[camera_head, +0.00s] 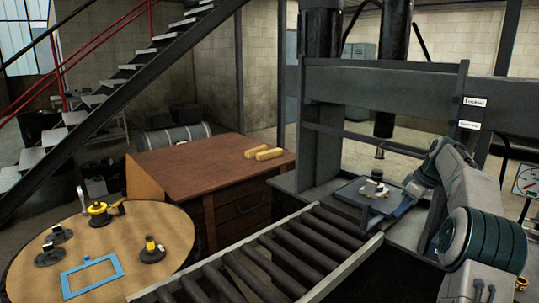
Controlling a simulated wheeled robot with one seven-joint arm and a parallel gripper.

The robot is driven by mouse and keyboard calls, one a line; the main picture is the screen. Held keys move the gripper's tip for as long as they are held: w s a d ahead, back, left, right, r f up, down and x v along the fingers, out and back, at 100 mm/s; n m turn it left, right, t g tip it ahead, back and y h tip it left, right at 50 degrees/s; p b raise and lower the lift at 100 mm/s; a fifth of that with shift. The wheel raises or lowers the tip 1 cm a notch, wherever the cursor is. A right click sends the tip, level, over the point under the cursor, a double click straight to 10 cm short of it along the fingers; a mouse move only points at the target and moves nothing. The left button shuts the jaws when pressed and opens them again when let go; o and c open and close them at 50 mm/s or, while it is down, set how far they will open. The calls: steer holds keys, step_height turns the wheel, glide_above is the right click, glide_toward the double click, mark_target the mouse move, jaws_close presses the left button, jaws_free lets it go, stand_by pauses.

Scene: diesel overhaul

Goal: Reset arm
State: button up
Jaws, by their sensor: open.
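My arm comes in from the right edge, and its wrist end hangs beside the press bed. My gripper (404,200) is at the right side of a dark tray (350,192) on the press bed. It is open, though its fingers are small and hard to make out. A small metal part with a pale and dark top (375,187) stands on the tray. I see nothing held in the gripper.
A large press frame (385,88) stands close to my arm. A roller conveyor (290,252) runs to the press bed. A round table (150,222) holds a blue frame (92,277) and several dark and yellow parts. A wooden desk (200,158) carries yellow blocks (263,153). Stairs rise at left.

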steer(key=s+a+r+m+g+h, duration=0.1)
steer(key=s+a+r+m, duration=0.1)
steer(key=s+a, duration=0.55)
steer(key=s+a+r+m+h, duration=0.15)
steer(key=s+a, duration=0.25)
steer(key=a, duration=0.6)
steer(key=s+a+f+m, duration=0.1)
steer(key=s+a+f, duration=0.1)
steer(key=s, duration=0.6)
steer(key=s+a+f+m, duration=0.2)
steer(key=s+a+f, duration=0.1)
steer(key=s, duration=0.6)
steer(key=s+a+f+m, duration=0.1)
steer(key=s+a+f, duration=0.2)
steer(key=s, duration=0.6)
steer(key=shift+f+m+t, duration=0.3)
steer(key=shift+m, duration=0.05)
steer(key=shift+c, duration=0.3)
